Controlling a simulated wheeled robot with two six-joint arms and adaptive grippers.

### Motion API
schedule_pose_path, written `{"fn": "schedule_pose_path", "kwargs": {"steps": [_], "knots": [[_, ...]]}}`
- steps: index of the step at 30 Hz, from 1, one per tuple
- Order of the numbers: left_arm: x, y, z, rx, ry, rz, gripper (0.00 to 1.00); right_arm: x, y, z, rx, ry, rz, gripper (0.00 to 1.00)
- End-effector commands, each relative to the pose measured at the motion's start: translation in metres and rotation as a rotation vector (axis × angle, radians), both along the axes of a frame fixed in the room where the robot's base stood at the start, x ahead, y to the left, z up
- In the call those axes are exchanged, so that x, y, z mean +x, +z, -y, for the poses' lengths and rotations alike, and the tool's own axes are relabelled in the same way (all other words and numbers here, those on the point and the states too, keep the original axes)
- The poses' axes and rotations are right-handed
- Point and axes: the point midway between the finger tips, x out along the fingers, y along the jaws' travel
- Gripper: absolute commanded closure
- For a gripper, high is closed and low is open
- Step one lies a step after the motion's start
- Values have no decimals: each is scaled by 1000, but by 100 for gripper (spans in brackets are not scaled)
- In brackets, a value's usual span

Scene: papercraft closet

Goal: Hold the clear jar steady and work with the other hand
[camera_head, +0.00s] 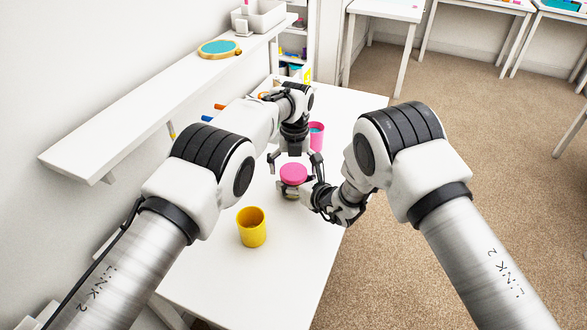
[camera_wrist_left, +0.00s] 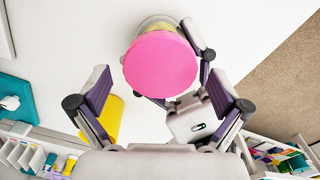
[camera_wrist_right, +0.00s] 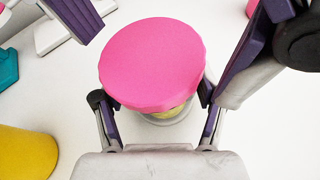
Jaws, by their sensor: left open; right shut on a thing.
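The clear jar (camera_wrist_right: 170,115) has a wide pink lid (camera_wrist_right: 152,62) on top and something yellowish inside. It stands upright on the white table. In the head view the pink lid (camera_head: 293,174) hides most of the jar. My right gripper (camera_head: 305,192) is shut around the jar's body, below the lid; its fingers (camera_wrist_right: 158,108) press from both sides. My left gripper (camera_head: 293,160) is open above the lid, pointing down, with its fingers apart. In the left wrist view the lid (camera_wrist_left: 160,60) lies beyond the open fingers (camera_wrist_left: 160,88), not between them.
A yellow cup (camera_head: 251,228) stands on the white table (camera_head: 290,265) nearer me. A pink cup (camera_head: 317,136) stands behind the grippers. A wall shelf (camera_head: 150,100) runs along the left, holding an embroidery hoop (camera_head: 219,48). The table's right edge is close to my right arm.

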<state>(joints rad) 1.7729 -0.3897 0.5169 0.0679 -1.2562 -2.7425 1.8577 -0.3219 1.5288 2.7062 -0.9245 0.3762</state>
Motion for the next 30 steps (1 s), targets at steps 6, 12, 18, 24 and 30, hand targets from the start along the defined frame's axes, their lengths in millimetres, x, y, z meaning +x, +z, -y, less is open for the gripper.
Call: {"fn": "schedule_pose_path", "kwargs": {"steps": [6,12,18,24,30], "knots": [[1,25,0,-1,1,4,0,-1,-2,0,-2,0,-5,100],[1,46,1,0,1,3,0,-1,-2,0,-2,0,-5,100],[1,46,1,-1,1,3,4,-2,-3,0,-2,0,-6,100],[11,65,-6,-12,130,39,4,-2,-2,0,-2,0,-6,100],[27,100,-17,-58,667,94,4,-2,-3,0,-2,0,-7,100]]}}
